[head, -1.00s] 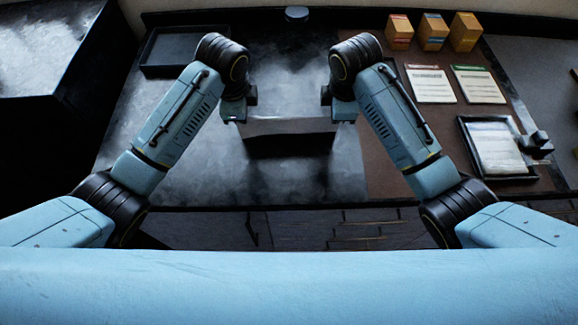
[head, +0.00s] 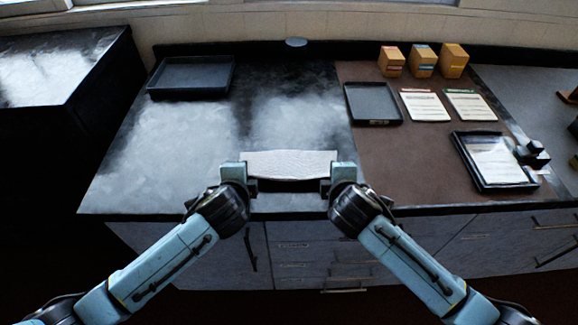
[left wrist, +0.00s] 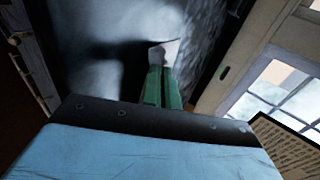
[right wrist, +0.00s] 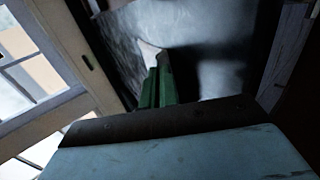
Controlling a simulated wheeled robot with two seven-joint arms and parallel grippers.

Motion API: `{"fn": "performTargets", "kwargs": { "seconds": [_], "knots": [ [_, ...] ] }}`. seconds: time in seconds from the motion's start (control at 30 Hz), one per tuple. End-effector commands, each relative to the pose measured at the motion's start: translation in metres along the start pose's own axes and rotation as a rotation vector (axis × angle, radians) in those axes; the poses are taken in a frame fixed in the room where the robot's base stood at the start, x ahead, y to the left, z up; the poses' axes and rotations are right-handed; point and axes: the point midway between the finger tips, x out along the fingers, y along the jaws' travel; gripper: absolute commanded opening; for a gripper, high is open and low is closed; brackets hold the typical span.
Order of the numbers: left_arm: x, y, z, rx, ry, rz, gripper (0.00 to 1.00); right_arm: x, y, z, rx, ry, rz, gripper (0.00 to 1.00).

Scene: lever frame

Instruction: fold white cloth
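The white cloth (head: 288,164) is stretched between my two grippers at the front edge of the dark counter in the head view. Its near side hangs, with dark shadow below it. My left gripper (head: 243,172) is at the cloth's left end and my right gripper (head: 334,172) at its right end. In the left wrist view the green fingers (left wrist: 162,85) are together with a white piece of cloth (left wrist: 166,52) at their tips. In the right wrist view the green fingers (right wrist: 157,85) are also together on a white corner (right wrist: 149,54).
The counter (head: 180,130) is clear behind the cloth. A black tray (head: 192,76) stands at the back left. On the brown mat (head: 400,165) are a smaller tray (head: 373,103), papers (head: 425,105), boxes (head: 422,62) and a framed sheet (head: 492,160). Drawers (head: 320,258) are below.

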Motion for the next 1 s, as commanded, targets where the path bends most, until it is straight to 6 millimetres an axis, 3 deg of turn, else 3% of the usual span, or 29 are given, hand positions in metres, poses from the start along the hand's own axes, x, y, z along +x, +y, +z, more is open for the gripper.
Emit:
{"fn": "performTargets", "kwargs": {
  "seconds": [0.3,0.6,0.83,1.0],
  "knots": [
    [0.001,0.001,0.000,0.000,0.000,-0.009,0.00,0.001,-0.001,0.000,-0.001,-0.001,0.009,0.00],
    [0.001,0.001,0.000,0.000,-0.001,-0.008,0.40,0.001,-0.001,0.000,-0.001,-0.001,0.008,0.40],
    [-0.001,0.000,0.000,-0.001,0.000,-0.008,0.40,-0.001,0.000,0.000,-0.001,0.000,0.008,0.40],
    [-0.018,-0.011,0.000,-0.002,0.000,-0.010,0.40,-0.018,0.011,0.000,0.000,0.002,0.011,0.40]
  ]
}}
